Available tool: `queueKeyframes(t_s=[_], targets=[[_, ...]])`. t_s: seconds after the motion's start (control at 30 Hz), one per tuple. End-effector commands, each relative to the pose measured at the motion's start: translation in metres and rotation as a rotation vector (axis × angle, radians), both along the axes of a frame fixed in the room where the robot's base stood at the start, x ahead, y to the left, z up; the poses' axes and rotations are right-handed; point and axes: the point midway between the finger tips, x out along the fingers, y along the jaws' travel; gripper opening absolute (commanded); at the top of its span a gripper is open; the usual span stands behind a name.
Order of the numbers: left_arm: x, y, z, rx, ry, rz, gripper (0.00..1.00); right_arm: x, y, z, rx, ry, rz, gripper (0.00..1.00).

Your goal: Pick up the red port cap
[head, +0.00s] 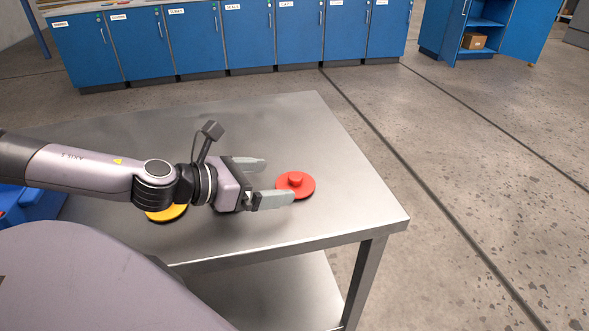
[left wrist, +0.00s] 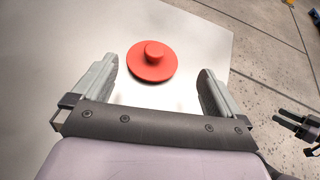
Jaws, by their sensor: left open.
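The red port cap (head: 296,183) is a round red disc with a small raised knob in its middle. It lies flat on the metal table, near the table's right end. My left gripper (head: 281,179) is open and empty, with its fingers pointing right toward the cap. In the left wrist view the cap (left wrist: 152,60) sits just beyond and between the two spread fingers, nearer the left one. In the head view the near fingertip overlaps the cap's lower left edge. A dark gripper (left wrist: 299,124), probably my right one, shows at the right edge of the left wrist view.
The metal table (head: 318,120) is bare around the cap, with its right edge close by. A yellow disc (head: 166,213) lies partly hidden under my left arm. A blue container (head: 35,205) is at the left. Blue cabinets (head: 195,40) stand behind across open floor.

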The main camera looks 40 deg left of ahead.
Motion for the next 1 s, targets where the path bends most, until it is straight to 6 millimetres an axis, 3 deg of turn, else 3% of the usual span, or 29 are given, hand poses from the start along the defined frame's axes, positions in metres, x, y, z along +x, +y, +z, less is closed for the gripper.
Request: queueKeyframes(t_s=[0.53,1.0], targets=[[0.021,-0.008,-0.009,-0.003,0.0,0.0,1.0,-0.004,-0.006,0.002,-0.016,0.009,-0.002,0.5],[0.061,-0.02,-0.029,-0.003,0.0,0.0,1.0,-0.004,-0.006,0.007,-0.02,0.004,0.0,0.5]])
